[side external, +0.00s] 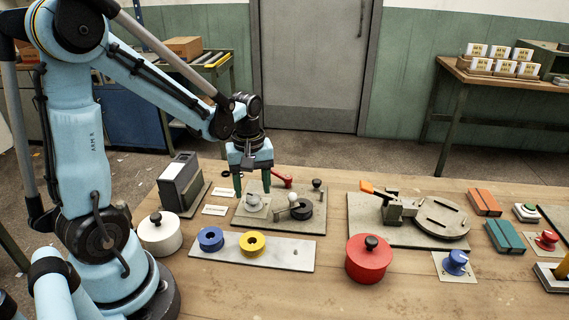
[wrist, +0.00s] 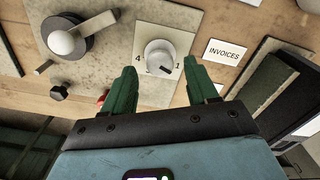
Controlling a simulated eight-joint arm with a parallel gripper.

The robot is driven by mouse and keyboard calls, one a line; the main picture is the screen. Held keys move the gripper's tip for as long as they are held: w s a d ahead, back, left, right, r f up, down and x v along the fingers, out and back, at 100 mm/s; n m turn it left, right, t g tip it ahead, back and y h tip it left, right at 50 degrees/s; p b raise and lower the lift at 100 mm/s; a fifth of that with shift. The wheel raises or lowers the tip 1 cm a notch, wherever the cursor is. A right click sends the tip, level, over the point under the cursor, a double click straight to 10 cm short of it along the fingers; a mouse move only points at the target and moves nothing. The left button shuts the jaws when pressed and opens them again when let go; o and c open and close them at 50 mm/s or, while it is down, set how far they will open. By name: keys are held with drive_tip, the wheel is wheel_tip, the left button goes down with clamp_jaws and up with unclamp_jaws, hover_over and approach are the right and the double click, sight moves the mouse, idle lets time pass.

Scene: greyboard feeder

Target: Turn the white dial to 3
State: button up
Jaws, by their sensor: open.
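The white dial (wrist: 160,55) is a round knob on a pale square plate (wrist: 157,22). It also shows in the side view (side external: 253,202). In the wrist view I can read a 4 on its left and a 1 on its right; other numbers are not readable. A dark mark on its rim points to the lower right, nearer the 1 than the 4. My gripper (side external: 252,190) is open over the dial plate, pointing down. In the wrist view its green fingertips (wrist: 160,72) are on either side of the dial, apart from it, with nothing between them gripped.
A black rotary part with a white-balled lever (side external: 300,208) sits right of the dial on the same grey board (side external: 275,227). A dark box (side external: 180,182) stands to the left. Blue (side external: 210,239) and yellow (side external: 252,244) rings lie in front, with a red lidded pot (side external: 368,262) at right.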

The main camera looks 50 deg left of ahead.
drive_tip(key=shift+f, duration=0.8)
drive_tip(key=c, duration=1.1)
